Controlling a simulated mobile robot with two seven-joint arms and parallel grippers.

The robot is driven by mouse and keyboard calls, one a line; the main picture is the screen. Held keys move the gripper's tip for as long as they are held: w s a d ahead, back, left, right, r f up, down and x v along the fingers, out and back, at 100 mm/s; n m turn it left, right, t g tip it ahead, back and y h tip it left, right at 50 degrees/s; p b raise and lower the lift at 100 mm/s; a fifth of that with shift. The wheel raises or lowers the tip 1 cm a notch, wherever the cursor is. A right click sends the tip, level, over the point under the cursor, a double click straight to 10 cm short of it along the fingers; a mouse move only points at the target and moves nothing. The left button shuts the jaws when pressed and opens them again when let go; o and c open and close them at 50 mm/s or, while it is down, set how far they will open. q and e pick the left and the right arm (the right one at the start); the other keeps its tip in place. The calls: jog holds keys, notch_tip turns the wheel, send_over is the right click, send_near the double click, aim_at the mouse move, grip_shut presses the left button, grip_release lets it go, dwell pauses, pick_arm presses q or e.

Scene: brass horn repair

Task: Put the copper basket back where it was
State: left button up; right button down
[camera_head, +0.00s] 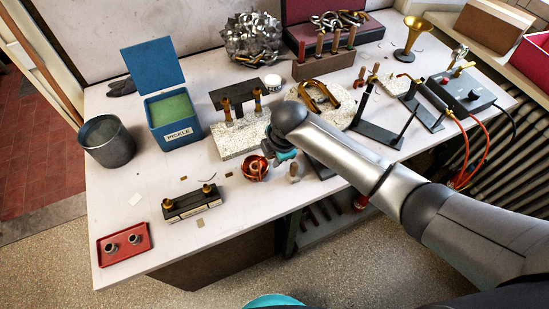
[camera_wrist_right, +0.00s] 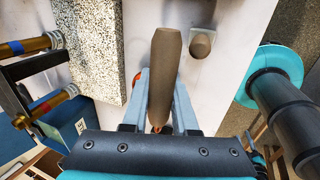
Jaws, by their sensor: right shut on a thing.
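The copper basket (camera_head: 255,168) is a small round coil of copper near the middle of the table in the head view. My right gripper (camera_head: 270,150) is directly over it, partly hidden by my own wrist. In the right wrist view my right gripper (camera_wrist_right: 162,95) is shut on a tapered brown wooden handle (camera_wrist_right: 166,50), with a little copper showing below between the fingers. The handle appears to belong to the basket. I cannot tell whether the basket touches the table. My left gripper is not in view.
A blue box marked PICKLE (camera_head: 178,133) with green content and a grey pot (camera_head: 108,150) stand at left. A speckled block (camera_head: 236,140) is behind the basket; a wooden peg (camera_head: 294,172) stands to its right. A black stand (camera_head: 192,205) and red tray (camera_head: 125,243) are front left.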

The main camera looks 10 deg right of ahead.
jog(key=shift+f, duration=0.45)
jog(key=c, duration=0.7)
grip_release()
jog(key=p+v, duration=0.2)
jog(key=v, duration=1)
jog(key=shift+p, duration=0.3)
